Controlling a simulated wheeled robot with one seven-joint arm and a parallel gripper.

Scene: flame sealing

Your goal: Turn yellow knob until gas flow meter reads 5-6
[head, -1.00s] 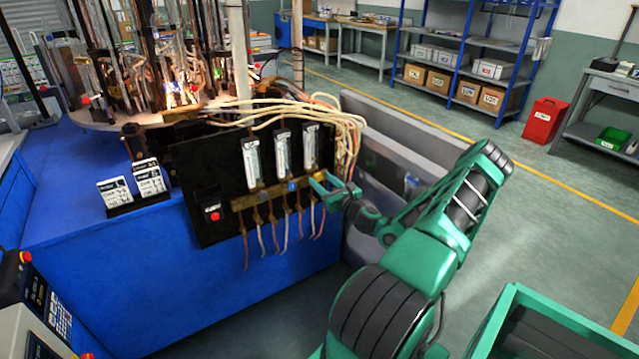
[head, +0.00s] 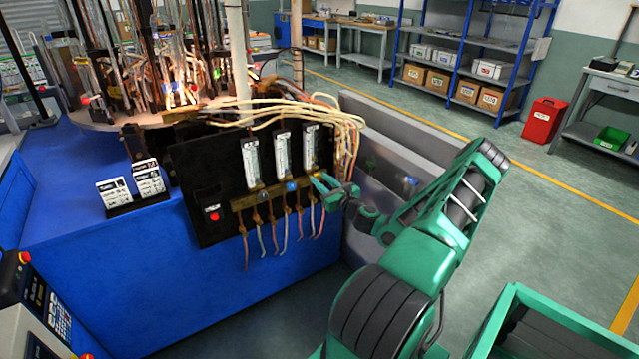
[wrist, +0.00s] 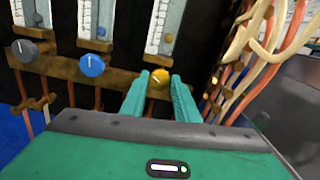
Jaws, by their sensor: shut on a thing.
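The yellow knob (wrist: 159,79) sits at the right end of the brass manifold (head: 262,198) on the black panel. In the wrist view my gripper (wrist: 160,80) has its two green fingers on either side of the knob, shut on it. In the head view my gripper (head: 319,184) is at the right end of the manifold, and the knob is mostly hidden there. The right flow meter (head: 311,147) stands upright above the yellow knob; its lower part shows in the wrist view (wrist: 162,25). Its reading is too small to tell.
A blue knob (wrist: 93,65) and a grey knob (wrist: 25,50) sit left of the yellow one, below the other two meters. Hoses (head: 352,135) hang close at the right of the panel. A red button (head: 214,217) is at the panel's lower left.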

